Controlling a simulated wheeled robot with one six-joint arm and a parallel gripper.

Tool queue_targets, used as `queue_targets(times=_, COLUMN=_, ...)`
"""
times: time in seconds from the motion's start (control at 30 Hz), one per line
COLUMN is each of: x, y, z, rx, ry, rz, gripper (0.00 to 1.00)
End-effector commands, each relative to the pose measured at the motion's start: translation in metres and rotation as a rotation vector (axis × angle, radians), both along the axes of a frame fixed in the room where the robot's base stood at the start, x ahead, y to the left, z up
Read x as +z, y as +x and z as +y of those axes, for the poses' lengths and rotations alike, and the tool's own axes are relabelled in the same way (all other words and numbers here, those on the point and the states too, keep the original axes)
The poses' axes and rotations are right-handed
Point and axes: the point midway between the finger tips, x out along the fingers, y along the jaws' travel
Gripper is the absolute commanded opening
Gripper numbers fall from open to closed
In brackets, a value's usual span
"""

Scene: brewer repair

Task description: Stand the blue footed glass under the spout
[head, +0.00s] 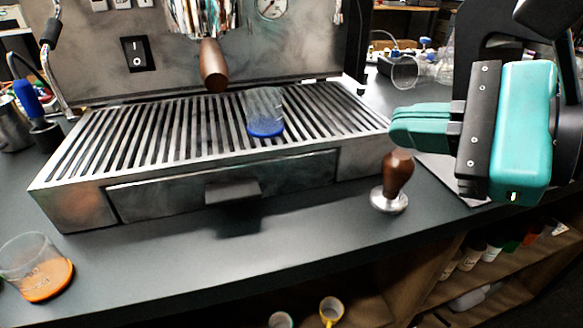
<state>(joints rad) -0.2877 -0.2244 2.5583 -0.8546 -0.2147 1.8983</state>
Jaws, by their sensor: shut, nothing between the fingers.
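The blue footed glass (265,112) is clear with a blue base and stands upright on the slatted drip tray (110,137), right of centre. The brewer's group head (200,18) hangs above the tray's back, with a wooden handle (213,65) pointing forward; the spout itself is hard to make out. The glass is to the right of this handle and nearer the front. My gripper (400,130) is at the right, above the tray's right end, pointing left. Its fingers are shut and empty, apart from the glass.
A wooden-handled tamper (396,182) stands on the counter just below my gripper. A glass with an orange base (36,268) stands at the front left. A steam wand (52,70) and blue-handled tool (32,105) are at left. The front counter middle is clear.

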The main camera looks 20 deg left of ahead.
Motion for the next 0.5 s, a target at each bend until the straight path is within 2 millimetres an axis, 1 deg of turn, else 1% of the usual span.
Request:
queue_targets(times=0.03, x=-0.026, y=0.002, z=0.003, rx=-0.042, ry=0.098, rz=0.084, gripper=0.00)
queue_targets(times=0.1, x=-0.030, y=0.005, z=0.007, rx=-0.092, ry=0.239, rz=0.207, gripper=0.00)
queue_targets(times=0.2, x=-0.032, y=0.008, z=0.009, rx=-0.134, ry=0.396, rz=0.347, gripper=0.00)
queue_targets(times=0.3, x=-0.031, y=0.010, z=0.009, rx=-0.154, ry=0.492, rz=0.435, gripper=0.00)
queue_targets(times=0.4, x=-0.028, y=0.012, z=0.010, rx=-0.161, ry=0.535, rz=0.477, gripper=0.00)
queue_targets(times=0.5, x=-0.023, y=0.014, z=0.014, rx=-0.162, ry=0.543, rz=0.487, gripper=0.00)
